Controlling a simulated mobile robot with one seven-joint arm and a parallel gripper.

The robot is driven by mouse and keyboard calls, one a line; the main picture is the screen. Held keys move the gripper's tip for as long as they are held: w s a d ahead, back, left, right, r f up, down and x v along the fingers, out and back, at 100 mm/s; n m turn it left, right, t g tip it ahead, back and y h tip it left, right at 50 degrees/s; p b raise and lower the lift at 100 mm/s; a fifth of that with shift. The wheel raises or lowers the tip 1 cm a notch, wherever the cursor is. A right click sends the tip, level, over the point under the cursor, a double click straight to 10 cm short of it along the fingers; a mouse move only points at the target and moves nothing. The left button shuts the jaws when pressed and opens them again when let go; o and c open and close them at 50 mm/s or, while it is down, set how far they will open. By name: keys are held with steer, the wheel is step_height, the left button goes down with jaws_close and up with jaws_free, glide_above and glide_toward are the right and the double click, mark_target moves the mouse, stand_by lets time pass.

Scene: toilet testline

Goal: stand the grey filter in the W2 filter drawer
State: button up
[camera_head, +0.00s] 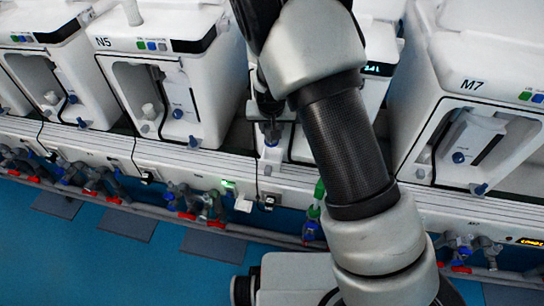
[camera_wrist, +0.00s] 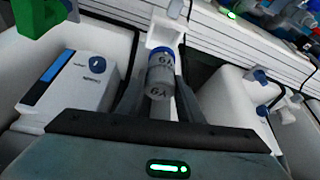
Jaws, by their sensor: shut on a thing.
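My gripper (camera_wrist: 160,100) is shut on a short grey cylinder (camera_wrist: 160,78) with a blue band at its top end and dark lettering that starts with G. It looks like the grey filter, held between the two dark fingers. In the head view my gripper (camera_head: 270,122) is small and dark, left of my arm, in front of the gap right of machine N5. No W2 label is readable.
White machines N5 (camera_head: 190,85) and M7 (camera_head: 480,110) stand on the bench on either side. Another machine is mostly hidden behind my arm. Pipes with blue and red valves (camera_head: 200,205) run along the bench front. The blue floor (camera_head: 110,270) is clear at lower left.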

mark_target(272, 145)
step_height(272, 145, down, 9)
steer(key=shift+r+b, duration=0.15)
steer(key=shift+b, duration=0.8)
steer(key=o, duration=1.1)
steer(key=shift+s+r, duration=0.1)
steer(key=shift+r, duration=0.3)
steer(key=p+v, duration=0.3)
steer(key=v, duration=0.8)
steer(key=shift+s+d+r, duration=0.1)
steer(key=shift+r, duration=0.1)
